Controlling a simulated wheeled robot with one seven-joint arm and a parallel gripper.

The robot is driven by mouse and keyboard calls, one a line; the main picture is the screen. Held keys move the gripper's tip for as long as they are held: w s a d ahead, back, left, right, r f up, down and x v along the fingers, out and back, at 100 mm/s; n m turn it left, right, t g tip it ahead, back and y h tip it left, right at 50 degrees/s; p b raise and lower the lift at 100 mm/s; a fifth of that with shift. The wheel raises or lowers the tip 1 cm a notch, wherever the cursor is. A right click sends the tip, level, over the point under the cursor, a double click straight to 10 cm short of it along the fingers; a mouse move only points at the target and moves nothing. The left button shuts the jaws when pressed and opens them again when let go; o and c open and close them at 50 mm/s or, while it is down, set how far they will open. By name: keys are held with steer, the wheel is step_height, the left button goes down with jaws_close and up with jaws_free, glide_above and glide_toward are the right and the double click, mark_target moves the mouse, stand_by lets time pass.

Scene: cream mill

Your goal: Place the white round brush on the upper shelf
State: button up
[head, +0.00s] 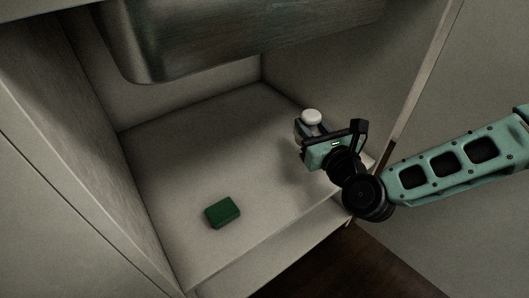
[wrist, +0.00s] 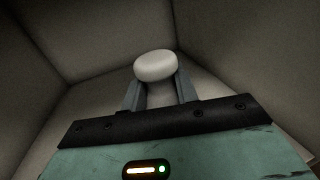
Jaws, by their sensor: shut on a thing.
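The white round brush (head: 312,116) is between the fingers of my gripper (head: 308,128), which is shut on it. In the wrist view the brush (wrist: 155,66) shows as a smooth white rounded top between the two grey fingertips (wrist: 160,92); its lower part is hidden. In the head view my gripper is inside the cabinet, over the right part of a pale shelf board (head: 190,165). I cannot tell whether the brush touches the board.
A dark green block (head: 223,212) lies on the board near the front left. A metal basin (head: 220,45) hangs above the rear of the cabinet. The cabinet's left wall (head: 110,170) and right edge (head: 425,75) bound the opening. The board's middle is clear.

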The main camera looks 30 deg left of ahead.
step_height(320, 180, down, 10)
steer(key=b, duration=0.4)
steer(key=shift+r+b, duration=0.2)
steer(key=shift+b, duration=0.2)
steer(key=shift+f, duration=0.1)
steer(key=o, duration=1)
